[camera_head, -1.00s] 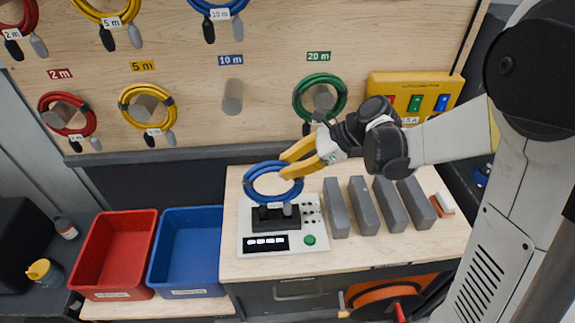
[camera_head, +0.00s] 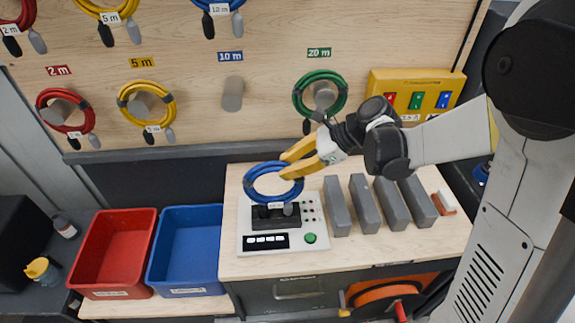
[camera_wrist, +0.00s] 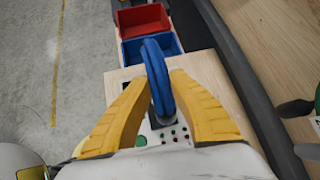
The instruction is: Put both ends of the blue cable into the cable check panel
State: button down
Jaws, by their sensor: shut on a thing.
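The blue cable (camera_head: 259,170) is a coil with a white tag and connector ends hanging at its lower side. My gripper (camera_head: 286,165) has yellow fingers and is shut on the right side of the coil. In the wrist view the blue coil (camera_wrist: 158,75) stands edge-on between the two fingers. The cable check panel (camera_head: 251,230) is a pale plate on the bench with a black block (camera_head: 270,222), a display and a green button (camera_head: 310,238). The coil is over the black block, its ends close to it. I cannot tell whether either end is in a socket.
Several grey blocks (camera_head: 336,207) stand right of the panel. A red bin (camera_head: 100,292) and a blue bin (camera_head: 184,286) stand to the left. Red, yellow and green coils hang on the back board; the 10 m lower peg (camera_head: 232,95) is bare.

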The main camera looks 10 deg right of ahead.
jog(key=shift+f+b, duration=0.9)
jog(key=shift+f, duration=0.15)
dwell(0.6)
jog(key=c, duration=1.2)
grip_release()
jog(key=shift+c, duration=0.2)
jog(key=v, duration=1.2)
jog(key=s+d+f+n+t+h+b, duration=0.1)
jog(key=s+f+n+t+h+b, duration=0.1)
jog(key=s+n, duration=0.5)
jog(key=s+d+f+n+t+h+b, duration=0.2)
jog(key=s+f+n+h+b, duration=0.3)
jog(key=n, duration=0.7)
jog(key=s+f+h, duration=0.1)
jog(key=s+h, duration=0.1)
jog(key=s, duration=0.1)
jog(key=shift+d, duration=0.15)
